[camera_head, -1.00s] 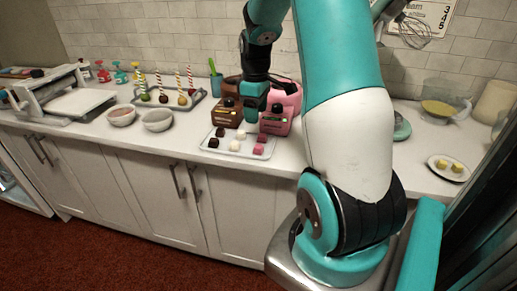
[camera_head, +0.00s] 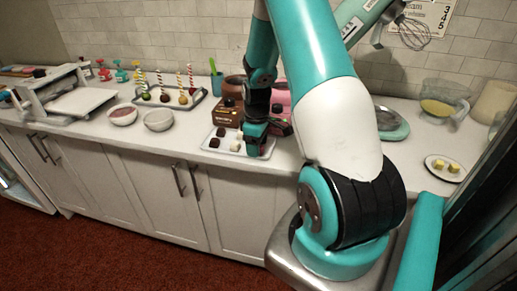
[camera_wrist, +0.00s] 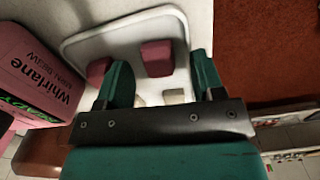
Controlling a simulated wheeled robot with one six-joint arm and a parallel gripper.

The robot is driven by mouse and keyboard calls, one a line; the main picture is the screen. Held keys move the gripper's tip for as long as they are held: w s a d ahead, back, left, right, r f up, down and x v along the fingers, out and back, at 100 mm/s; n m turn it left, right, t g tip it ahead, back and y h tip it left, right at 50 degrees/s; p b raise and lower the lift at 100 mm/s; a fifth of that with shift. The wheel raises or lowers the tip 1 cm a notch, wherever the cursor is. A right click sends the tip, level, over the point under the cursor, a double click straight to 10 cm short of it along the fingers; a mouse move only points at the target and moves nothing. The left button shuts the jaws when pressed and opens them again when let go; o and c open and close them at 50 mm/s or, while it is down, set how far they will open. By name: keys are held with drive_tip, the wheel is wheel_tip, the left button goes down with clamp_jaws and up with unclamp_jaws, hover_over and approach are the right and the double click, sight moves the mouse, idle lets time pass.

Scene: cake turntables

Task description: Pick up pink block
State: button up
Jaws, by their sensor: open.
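A pink block (camera_wrist: 157,57) sits on the white tray (camera_wrist: 120,35) in the wrist view, ahead of and between my open fingers. A second pink block (camera_wrist: 97,70) lies to its left, beside the outer side of the left finger. My gripper (camera_wrist: 160,68) is open, and I see nothing held in it. In the head view my gripper (camera_head: 254,149) is low over the right part of the tray (camera_head: 212,147) and hides the pink blocks there. Dark blocks (camera_head: 216,143) and a white block (camera_head: 235,146) show on the tray's left and middle.
A pink machine (camera_wrist: 35,75) with lettering stands close on the left in the wrist view. A brown machine (camera_head: 226,114) stands behind the tray. Two bowls (camera_head: 158,120) are to the left. The counter's front edge lies just in front of the tray.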

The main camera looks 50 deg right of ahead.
drive_tip(key=shift+c, duration=0.4)
drive_tip(key=c, duration=0.9)
wheel_tip(320, 180, up, 20)
drive_tip(key=shift+r+b, duration=0.1)
drive_tip(key=shift+b, duration=0.75)
